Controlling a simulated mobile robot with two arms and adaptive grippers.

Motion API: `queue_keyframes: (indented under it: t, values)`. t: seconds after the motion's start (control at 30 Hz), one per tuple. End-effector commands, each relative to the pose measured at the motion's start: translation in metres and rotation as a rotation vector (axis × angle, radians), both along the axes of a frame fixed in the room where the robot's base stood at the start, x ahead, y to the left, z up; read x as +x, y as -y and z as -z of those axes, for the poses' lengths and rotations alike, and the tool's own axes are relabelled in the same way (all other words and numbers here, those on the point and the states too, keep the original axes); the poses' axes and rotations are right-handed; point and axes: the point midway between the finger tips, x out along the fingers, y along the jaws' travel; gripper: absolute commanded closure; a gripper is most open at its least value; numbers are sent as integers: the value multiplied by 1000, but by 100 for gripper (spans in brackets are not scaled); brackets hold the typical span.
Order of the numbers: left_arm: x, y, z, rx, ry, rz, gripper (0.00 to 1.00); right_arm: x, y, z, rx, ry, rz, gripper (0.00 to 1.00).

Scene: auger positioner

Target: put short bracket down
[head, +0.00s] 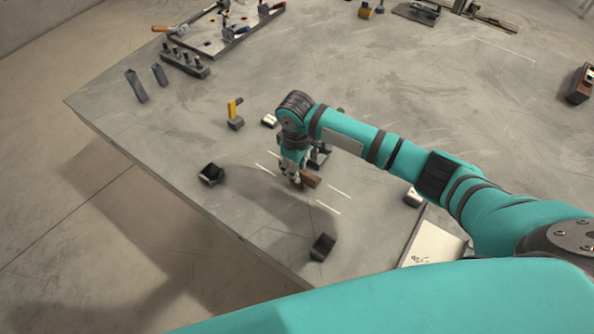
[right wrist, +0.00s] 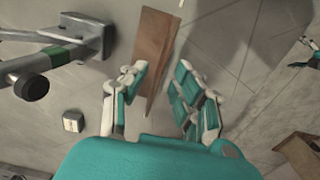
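The short bracket is a brown, angled piece. In the head view the bracket (head: 311,181) is beside my right gripper's fingertips, low over the table among white marked lines. In the right wrist view the bracket (right wrist: 155,45) extends up from between the fingers, nearer the left finger. My right gripper (head: 296,178) points down at the table. In the right wrist view its fingers (right wrist: 163,92) stand apart, with a clear gap between the bracket and the right finger. Whether the bracket touches the table is hard to tell. My left gripper is not seen in the head view.
A yellow-handled clamp (head: 235,113) and a small light block (head: 269,120) stand behind the gripper. Dark blocks (head: 211,174) and (head: 322,246) lie left and in front. A fixture plate (head: 225,40) is at the back left. A white panel (head: 432,243) lies at right. The table's left area is largely clear.

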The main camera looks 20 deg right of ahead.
Motion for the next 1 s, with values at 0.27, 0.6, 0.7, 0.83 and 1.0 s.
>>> queue_keyframes:
  t: [0.27,0.6,0.7,0.83,1.0]
  values:
    - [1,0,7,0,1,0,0,1,-1,-61,2,5,0,71]
    - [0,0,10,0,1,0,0,0,-1,-98,0,0,1,71]
    - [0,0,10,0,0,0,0,-1,-1,-99,0,0,1,71]
    - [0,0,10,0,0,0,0,-1,-1,-99,0,0,1,71]
    - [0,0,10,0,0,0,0,0,-1,-99,0,0,1,71]
